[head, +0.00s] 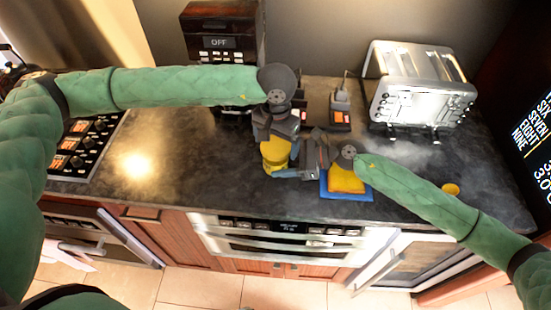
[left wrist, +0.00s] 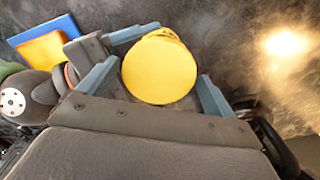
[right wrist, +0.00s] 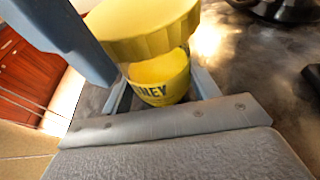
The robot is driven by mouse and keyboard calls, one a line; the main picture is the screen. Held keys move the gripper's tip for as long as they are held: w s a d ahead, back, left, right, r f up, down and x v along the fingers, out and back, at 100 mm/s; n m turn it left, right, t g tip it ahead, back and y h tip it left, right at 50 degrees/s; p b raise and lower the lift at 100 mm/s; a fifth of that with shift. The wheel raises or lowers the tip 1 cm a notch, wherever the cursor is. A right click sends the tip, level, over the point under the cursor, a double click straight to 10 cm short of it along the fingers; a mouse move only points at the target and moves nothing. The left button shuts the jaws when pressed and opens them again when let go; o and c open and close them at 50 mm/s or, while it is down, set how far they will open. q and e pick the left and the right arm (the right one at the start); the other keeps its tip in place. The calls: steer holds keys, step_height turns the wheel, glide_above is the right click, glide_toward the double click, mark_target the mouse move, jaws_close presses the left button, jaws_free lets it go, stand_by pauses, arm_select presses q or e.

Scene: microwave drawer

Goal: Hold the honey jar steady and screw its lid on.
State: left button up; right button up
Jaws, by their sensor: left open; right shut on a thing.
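The yellow honey jar (head: 274,158) stands near the counter's front, upright. Its lettering shows in the right wrist view (right wrist: 160,92). The round yellow lid (right wrist: 143,35) is above the jar body; I cannot tell whether it is fully seated. The left wrist view shows the lid (left wrist: 160,70) from above. My left gripper (head: 277,138) points down over the lid, its open fingers on either side of it. My right gripper (head: 288,170) comes from the right and is shut on the jar body. The jar's far side is hidden.
A blue board (head: 327,191) with an orange item (head: 346,182) lies right of the jar, under my right wrist. A toaster (head: 418,88) stands back right, a dark appliance (head: 221,40) back left. A small yellow round object (head: 451,189) is at right. The counter left of the jar is clear.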

arm_select(q)
steer(key=shift+r, duration=0.15)
steer(key=shift+r, duration=2.35)
arm_select(e)
steer(key=o, duration=1.5)
steer(key=v, duration=1.1)
steer(key=shift+d, duration=0.25)
steer(key=shift+d+r, duration=0.15)
steer(key=shift+d, duration=0.05)
